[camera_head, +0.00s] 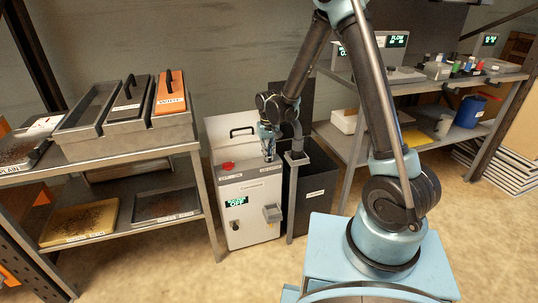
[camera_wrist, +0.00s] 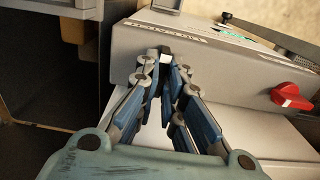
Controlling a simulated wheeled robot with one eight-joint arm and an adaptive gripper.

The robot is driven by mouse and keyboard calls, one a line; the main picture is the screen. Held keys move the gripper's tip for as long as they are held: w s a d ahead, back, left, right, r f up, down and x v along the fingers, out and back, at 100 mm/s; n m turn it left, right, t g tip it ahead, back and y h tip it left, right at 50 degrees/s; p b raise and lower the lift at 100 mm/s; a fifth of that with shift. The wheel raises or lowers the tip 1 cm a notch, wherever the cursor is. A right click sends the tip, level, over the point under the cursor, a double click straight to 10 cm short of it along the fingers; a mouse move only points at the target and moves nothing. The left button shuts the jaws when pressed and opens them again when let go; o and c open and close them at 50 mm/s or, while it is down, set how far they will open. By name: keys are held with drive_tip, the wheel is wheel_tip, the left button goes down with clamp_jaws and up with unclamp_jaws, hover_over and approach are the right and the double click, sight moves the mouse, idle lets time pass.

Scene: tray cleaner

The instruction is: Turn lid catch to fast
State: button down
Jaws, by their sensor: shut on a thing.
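The tray cleaner (camera_head: 246,205) is a pale grey cabinet beside the left bench. My gripper (camera_head: 269,154) reaches down to the right part of its top. In the wrist view the fingertips of my gripper (camera_wrist: 167,68) are closed together on a small dark and white part, the lid catch (camera_wrist: 166,58), at the machine's edge. The fingers mostly hide the catch, so its turn position cannot be told. A red knob (camera_wrist: 290,97) stands apart from the fingers; it also shows in the head view (camera_head: 228,166).
A dark bin (camera_head: 315,180) stands close right of the machine. The left bench holds grey trays (camera_head: 85,110) and an orange-lidded one (camera_head: 170,92). The right bench holds a blue bucket (camera_head: 470,111). A small display (camera_head: 236,202) on the machine's front reads OFF. Open floor lies in front.

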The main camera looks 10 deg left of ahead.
drive_tip(key=shift+w+d, duration=0.15)
drive_tip(key=c, duration=1.7)
unclamp_jaws()
wheel_tip(320, 180, up, 12)
drive_tip(key=shift+f, duration=0.1)
